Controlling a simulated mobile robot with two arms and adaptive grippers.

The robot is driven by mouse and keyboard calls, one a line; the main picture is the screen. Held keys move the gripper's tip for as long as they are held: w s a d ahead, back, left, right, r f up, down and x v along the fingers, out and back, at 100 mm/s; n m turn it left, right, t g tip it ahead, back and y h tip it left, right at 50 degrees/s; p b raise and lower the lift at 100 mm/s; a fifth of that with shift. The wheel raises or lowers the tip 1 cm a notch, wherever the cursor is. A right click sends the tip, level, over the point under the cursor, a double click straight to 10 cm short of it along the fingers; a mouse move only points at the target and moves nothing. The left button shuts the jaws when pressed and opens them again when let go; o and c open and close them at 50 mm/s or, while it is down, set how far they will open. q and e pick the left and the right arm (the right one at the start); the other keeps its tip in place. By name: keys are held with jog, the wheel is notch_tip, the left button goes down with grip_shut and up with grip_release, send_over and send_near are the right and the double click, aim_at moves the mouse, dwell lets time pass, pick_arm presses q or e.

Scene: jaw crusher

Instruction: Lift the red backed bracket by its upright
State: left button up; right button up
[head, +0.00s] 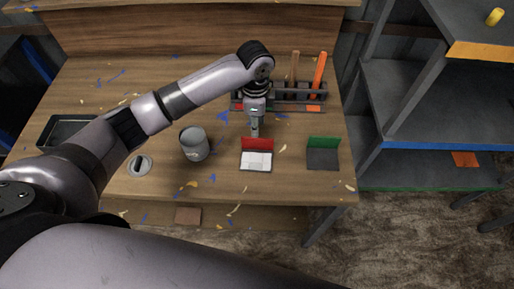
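The red backed bracket (256,161) stands on the wooden workbench near its front edge. Its red upright (258,144) is at the back, and its pale base extends toward me. My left gripper (254,133) points down at the upright's top edge, slightly left of its middle. The fingers look narrow and end at or just behind the upright; I cannot tell whether they touch it or how far apart they are. The bracket rests on the bench. My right gripper is not in view.
A green backed bracket (323,152) stands to the right, and a grey cup (194,145) to the left. Behind is a tool rack (305,107) with upright handles. A dark tray (47,128) lies far left. Shelving (425,158) stands right of the workbench (225,187).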

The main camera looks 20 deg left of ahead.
aim_at(258, 139)
pick_arm(q)
jog(key=f, duration=0.2)
jog(key=f+p, duration=0.1)
jog(key=f, duration=0.3)
jog(key=shift+s+d+f+p, duration=0.25)
jog(key=shift+s+d+p, duration=0.05)
jog(key=shift+d+p, duration=0.1)
jog(key=shift+f, duration=0.35)
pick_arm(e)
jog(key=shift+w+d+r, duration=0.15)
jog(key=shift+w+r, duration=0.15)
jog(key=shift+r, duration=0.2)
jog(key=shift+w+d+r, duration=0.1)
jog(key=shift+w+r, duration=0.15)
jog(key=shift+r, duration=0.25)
pick_arm(q)
jog(key=c, duration=0.7)
grip_shut()
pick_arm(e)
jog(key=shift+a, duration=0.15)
pick_arm(q)
jog(key=shift+r, duration=0.1)
